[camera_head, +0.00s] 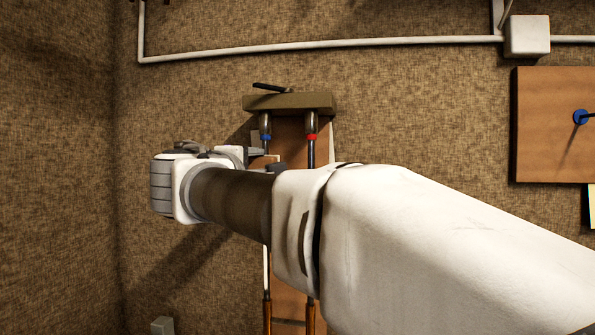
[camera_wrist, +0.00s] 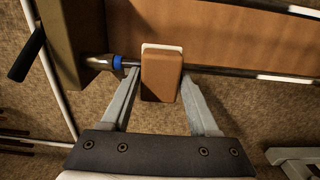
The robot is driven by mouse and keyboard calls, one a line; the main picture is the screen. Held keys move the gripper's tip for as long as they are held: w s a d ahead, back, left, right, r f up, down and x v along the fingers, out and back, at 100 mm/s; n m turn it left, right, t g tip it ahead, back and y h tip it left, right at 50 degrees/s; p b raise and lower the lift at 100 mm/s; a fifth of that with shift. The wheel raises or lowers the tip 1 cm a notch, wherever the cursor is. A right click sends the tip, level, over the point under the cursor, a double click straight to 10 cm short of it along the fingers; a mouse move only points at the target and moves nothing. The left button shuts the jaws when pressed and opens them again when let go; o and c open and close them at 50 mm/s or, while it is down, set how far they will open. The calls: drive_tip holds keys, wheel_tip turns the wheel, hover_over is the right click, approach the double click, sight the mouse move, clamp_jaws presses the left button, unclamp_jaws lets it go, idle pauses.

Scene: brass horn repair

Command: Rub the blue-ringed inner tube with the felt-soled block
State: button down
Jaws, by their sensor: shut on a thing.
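The felt-soled block (camera_wrist: 161,76) is brown with a pale sole edge and sits between the fingers of my gripper (camera_wrist: 159,78), which is shut on it. The blue-ringed inner tube (camera_wrist: 225,70) runs across the wrist view, its blue ring (camera_wrist: 117,62) left of the block. The block overlaps the tube and hides a short stretch of it; I cannot tell whether the sole touches it. In the head view the blue ring (camera_head: 265,137) shows below a holder, and my arm hides the tube's middle.
A red-ringed tube (camera_head: 311,150) hangs parallel, to the right. Both tubes hang from an olive holder (camera_head: 290,102) with a dark lever (camera_head: 272,87), in front of a brown board (camera_head: 289,285). A wooden panel (camera_head: 550,130) is at the right. The wall left of the holder is clear.

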wheel_tip(320, 180, down, 13)
drive_tip(key=b, duration=1.4)
drive_tip(key=shift+r, duration=0.2)
drive_tip(key=s+b, duration=0.2)
drive_tip(key=s, duration=0.4)
drive_tip(key=shift+a, duration=0.4)
idle(0.3)
drive_tip(key=s, duration=0.1)
drive_tip(key=s+b, duration=0.1)
drive_tip(key=s, duration=0.1)
drive_tip(key=shift+a, duration=0.2)
drive_tip(key=shift+w, duration=0.2)
idle(0.3)
